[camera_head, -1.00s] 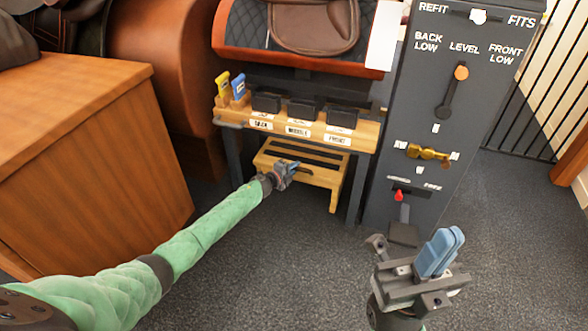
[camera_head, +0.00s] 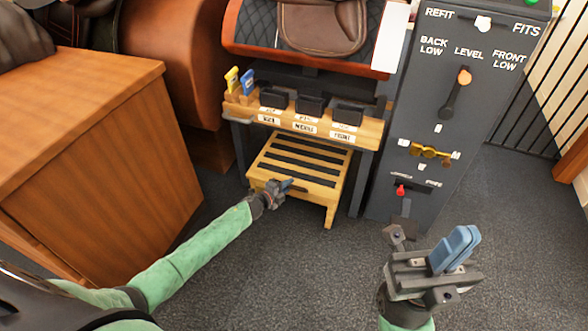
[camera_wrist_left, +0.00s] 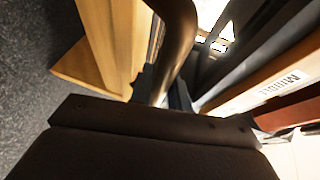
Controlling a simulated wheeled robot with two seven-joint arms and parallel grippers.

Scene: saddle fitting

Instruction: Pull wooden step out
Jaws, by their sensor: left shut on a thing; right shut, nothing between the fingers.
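The wooden step (camera_head: 318,173) is a low light-wood stool with dark strips across its top. In the head view it stands on the floor, partly under the wooden shelf (camera_head: 355,131), with its front part out in the open. My left gripper (camera_head: 283,187) is at the step's front edge, shut on its dark handle, which is mostly hidden by the fingers. In the left wrist view a dark curved bar (camera_wrist_left: 178,45) runs up from the jaws beside light wood.
A grey panel (camera_head: 440,120) with levers stands right of the step. A large wooden cabinet (camera_head: 100,170) stands at the left. The carpet (camera_head: 290,270) in front of the step is clear. Dark shelf legs (camera_head: 361,183) flank the step.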

